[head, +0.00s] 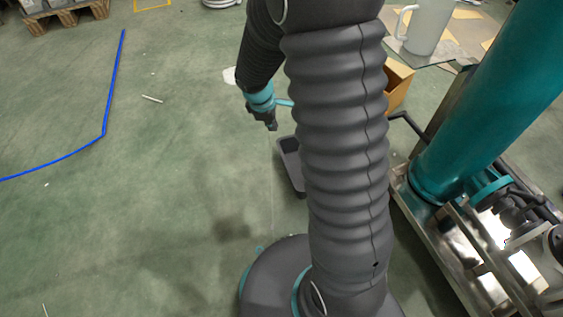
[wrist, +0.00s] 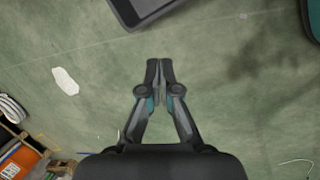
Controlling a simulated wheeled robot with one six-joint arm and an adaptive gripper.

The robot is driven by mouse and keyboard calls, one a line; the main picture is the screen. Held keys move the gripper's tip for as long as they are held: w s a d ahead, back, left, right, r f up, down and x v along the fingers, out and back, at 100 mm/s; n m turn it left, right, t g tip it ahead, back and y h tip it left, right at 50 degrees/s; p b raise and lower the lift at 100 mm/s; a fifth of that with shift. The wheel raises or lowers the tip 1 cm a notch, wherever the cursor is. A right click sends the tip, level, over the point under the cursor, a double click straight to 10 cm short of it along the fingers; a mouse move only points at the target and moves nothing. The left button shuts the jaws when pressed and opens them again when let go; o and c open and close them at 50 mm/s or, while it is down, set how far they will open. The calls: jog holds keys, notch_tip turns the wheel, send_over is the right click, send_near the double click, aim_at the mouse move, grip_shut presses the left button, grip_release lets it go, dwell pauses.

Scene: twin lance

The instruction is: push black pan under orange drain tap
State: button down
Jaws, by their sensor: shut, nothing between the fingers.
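The black pan (head: 290,161) lies on the green floor in the head view, partly hidden behind my arm. In the wrist view a corner of the pan (wrist: 148,8) shows at the top edge, beyond my fingertips and apart from them. My gripper (head: 271,125) points down at the left of the pan's far end in the head view. In the wrist view my gripper (wrist: 159,66) is shut and empty, its fingertips together. No orange drain tap can be made out in either view.
A teal cylinder (head: 487,105) on a metal frame stands at the right. A white patch (wrist: 65,81) lies on the floor. An orange object (wrist: 18,160) is at lower left. The floor at left is mostly clear.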

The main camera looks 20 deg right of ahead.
jog(key=f+n, duration=0.2)
jog(key=f, duration=0.8)
jog(key=w+f+n+g+b, duration=0.1)
jog(key=f+n, duration=0.1)
jog(key=f, duration=0.8)
jog(key=w+f+n+b, duration=0.1)
jog(key=f+n, duration=0.1)
jog(key=f, duration=0.9)
jog(key=shift+d+n+g, duration=0.3)
jog(key=shift+d+n, duration=0.1)
jog(key=d, duration=0.3)
jog(key=shift+w+r, duration=0.1)
jog(key=shift+w, duration=0.05)
jog(key=shift+d, duration=0.55)
